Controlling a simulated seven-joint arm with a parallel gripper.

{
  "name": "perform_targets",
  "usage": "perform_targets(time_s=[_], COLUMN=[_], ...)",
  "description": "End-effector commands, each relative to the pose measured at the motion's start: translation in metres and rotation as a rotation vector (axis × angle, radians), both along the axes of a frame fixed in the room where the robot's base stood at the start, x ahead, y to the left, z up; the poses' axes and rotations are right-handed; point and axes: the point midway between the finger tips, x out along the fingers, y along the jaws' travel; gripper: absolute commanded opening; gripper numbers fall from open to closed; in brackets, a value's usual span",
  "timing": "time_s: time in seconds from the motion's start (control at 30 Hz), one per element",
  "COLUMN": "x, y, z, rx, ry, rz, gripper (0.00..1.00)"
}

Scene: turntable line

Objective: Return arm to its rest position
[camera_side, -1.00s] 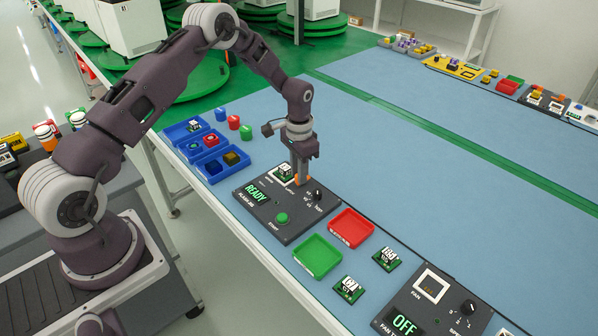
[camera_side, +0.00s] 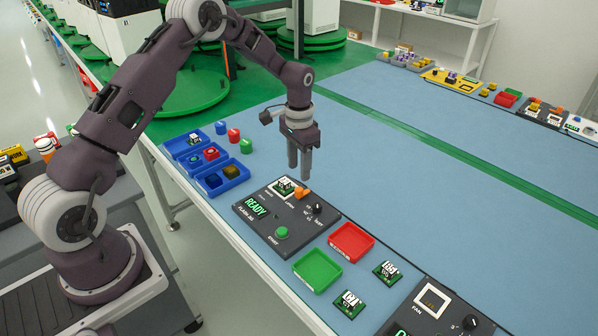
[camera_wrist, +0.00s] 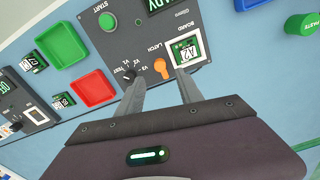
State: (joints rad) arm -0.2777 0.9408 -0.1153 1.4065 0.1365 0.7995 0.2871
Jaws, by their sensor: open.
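My gripper (camera_side: 299,172) is open and empty, raised above the far edge of the flash station panel (camera_side: 262,232). In the wrist view its two fingers (camera_wrist: 160,92) stand apart with nothing between them. The panel bears a lit READY display (camera_side: 256,207), a green start button (camera_side: 281,232), a dark selector knob (camera_side: 317,208) and an orange latch (camera_side: 301,193). A green board (camera_side: 285,186) sits in the panel's socket. The latch also shows in the wrist view (camera_wrist: 161,67), beside the board labelled A2 (camera_wrist: 184,54).
A red tray (camera_side: 351,242) and a green tray (camera_side: 317,270) lie right of the panel, with two loose boards (camera_side: 386,272) nearby. Blue bins (camera_side: 222,178) holding parts stand left. A fan panel (camera_side: 432,300) is at front right.

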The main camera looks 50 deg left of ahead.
Motion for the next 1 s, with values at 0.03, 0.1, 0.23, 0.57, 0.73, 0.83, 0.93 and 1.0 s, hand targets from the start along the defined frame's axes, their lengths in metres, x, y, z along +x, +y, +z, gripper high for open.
perform_targets(time_s=[0.03,0.1,0.23,0.57,0.73,0.83,0.93,1.0], x=[0.0,0.0,-0.003,-0.137,-0.247,-0.293,-0.319,-0.327], y=[0.0,0.0,-0.005,-0.066,-0.091,-0.099,-0.102,-0.104], z=[0.0,0.0,0.025,0.229,0.265,0.261,0.253,0.25], rx=[0.0,0.0,0.009,0.053,0.016,-0.015,-0.039,-0.047], ry=[0.0,0.0,-0.023,-0.256,-0.391,-0.446,-0.477,-0.487], rz=[0.0,0.0,0.003,0.071,0.125,0.149,0.163,0.168], gripper=[0.43,0.43,0.43,0.43,0.43,0.43,0.43,0.43])
